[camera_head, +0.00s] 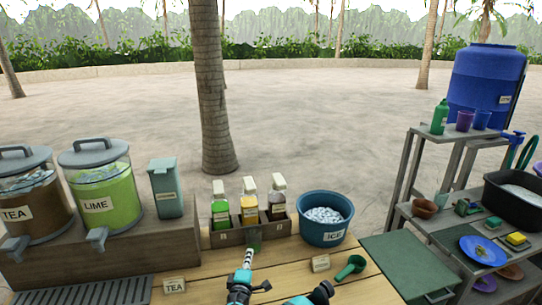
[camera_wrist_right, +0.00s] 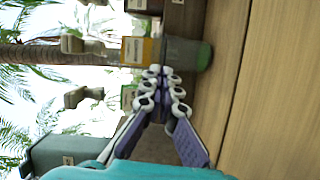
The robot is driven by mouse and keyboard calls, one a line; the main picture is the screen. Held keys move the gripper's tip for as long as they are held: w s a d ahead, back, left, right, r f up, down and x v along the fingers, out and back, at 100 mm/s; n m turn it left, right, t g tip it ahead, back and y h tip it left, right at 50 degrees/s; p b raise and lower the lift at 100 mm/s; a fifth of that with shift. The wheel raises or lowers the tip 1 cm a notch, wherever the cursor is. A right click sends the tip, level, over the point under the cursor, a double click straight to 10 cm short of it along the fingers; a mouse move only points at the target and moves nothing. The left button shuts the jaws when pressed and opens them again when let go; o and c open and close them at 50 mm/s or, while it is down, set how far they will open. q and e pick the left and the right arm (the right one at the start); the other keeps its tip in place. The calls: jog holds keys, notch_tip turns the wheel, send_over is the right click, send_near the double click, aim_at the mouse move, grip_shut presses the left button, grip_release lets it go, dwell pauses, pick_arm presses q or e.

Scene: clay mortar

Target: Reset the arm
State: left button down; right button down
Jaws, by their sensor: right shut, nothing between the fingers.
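My right gripper (camera_head: 249,253) reaches up from the bottom middle in the head view, over the wooden table (camera_head: 215,283). In the right wrist view my right gripper (camera_wrist_right: 165,82) has its white-jointed fingers drawn together, with nothing held. A small cup (camera_head: 254,242) with a green lower part stands just beyond the fingertips, in front of the bottle rack (camera_head: 227,238). The cup (camera_wrist_right: 187,53) also shows in the wrist view, close to the fingertips; whether they touch it I cannot tell. My left gripper does not show.
A blue ice bucket (camera_head: 326,232) stands right of the rack, with a green scoop (camera_head: 351,266) in front. Lime (camera_head: 115,188) and tea (camera_head: 30,208) dispensers stand on the left. A shelf (camera_head: 440,236) with dishes is at right. The front middle of the table is mostly clear.

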jog(key=s+d+r+m+g+h, duration=0.1)
jog(key=s+d+r+m+g, duration=0.35)
jog(key=d, duration=0.65)
jog(key=s+d+r+m+g+h, duration=0.15)
jog(key=s+d+r+m, duration=0.4)
jog(key=d, duration=0.55)
jog(key=s+d+f+m+g+y, duration=0.1)
jog(key=s+d+m+g+y, duration=0.1)
jog(key=s, duration=1.2)
jog(key=s+d+f+m+g+y, duration=0.1)
jog(key=s+d+m+g, duration=0.1)
jog(key=s, duration=1.1)
jog(key=shift+s+d+m+y, duration=0.35)
jog(key=shift+d+m, duration=0.35)
jog(key=shift+m, duration=0.4)
